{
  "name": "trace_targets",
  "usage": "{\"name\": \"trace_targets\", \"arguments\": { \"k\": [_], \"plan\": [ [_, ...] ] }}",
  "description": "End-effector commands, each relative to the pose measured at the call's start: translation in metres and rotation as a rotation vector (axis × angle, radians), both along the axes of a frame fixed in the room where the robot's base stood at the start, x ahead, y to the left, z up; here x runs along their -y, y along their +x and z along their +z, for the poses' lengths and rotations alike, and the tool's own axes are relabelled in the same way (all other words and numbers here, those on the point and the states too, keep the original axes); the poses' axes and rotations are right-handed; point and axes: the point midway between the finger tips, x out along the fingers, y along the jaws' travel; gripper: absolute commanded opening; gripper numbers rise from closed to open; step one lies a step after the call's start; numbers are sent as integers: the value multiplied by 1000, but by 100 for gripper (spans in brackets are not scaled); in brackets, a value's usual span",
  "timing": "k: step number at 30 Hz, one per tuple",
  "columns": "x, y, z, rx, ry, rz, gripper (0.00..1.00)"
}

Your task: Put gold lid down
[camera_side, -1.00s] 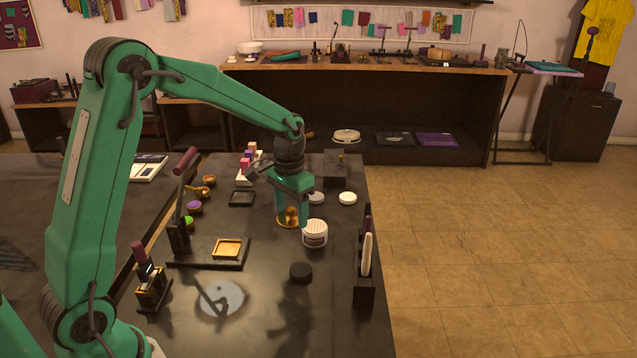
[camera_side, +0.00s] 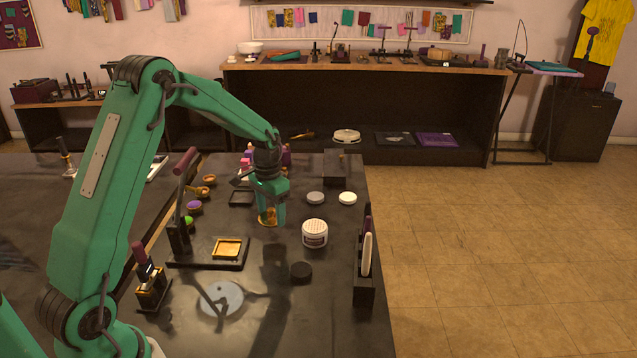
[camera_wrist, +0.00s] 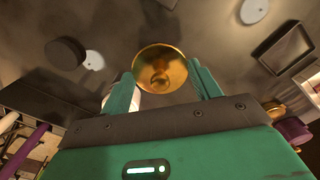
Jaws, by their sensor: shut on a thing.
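The gold lid (camera_side: 268,217) is between the fingers of my gripper (camera_side: 270,207), at the table's middle right of the press. In the wrist view the lid (camera_wrist: 160,70) shows as a shiny round gold disc between the two green fingertips (camera_wrist: 165,85). My gripper is shut on it. The lid is low over the dark table; I cannot tell whether it touches the surface.
A grey disc (camera_side: 315,198) and a white disc (camera_side: 347,198) lie behind the jar. A black puck (camera_side: 301,272) lies in front. A black tray (camera_side: 241,199) is left of my gripper. A pen holder (camera_side: 364,288) stands at the right edge. Bare table lies between.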

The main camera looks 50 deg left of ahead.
Motion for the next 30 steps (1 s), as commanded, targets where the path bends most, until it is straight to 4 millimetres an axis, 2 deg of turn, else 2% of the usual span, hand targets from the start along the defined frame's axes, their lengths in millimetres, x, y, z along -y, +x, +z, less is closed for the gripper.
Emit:
{"name": "trace_targets", "arguments": {
  "k": [3,7,14,24,30],
  "plan": [
    [-14,2,-8,0,0,1,41],
    [-20,3,-12,-1,0,-1,41],
    [-20,4,-14,-1,0,-1,41],
    [-20,3,-48,-3,-1,-1,41],
    [-20,4,-53,1,0,-1,41]
  ]
}}
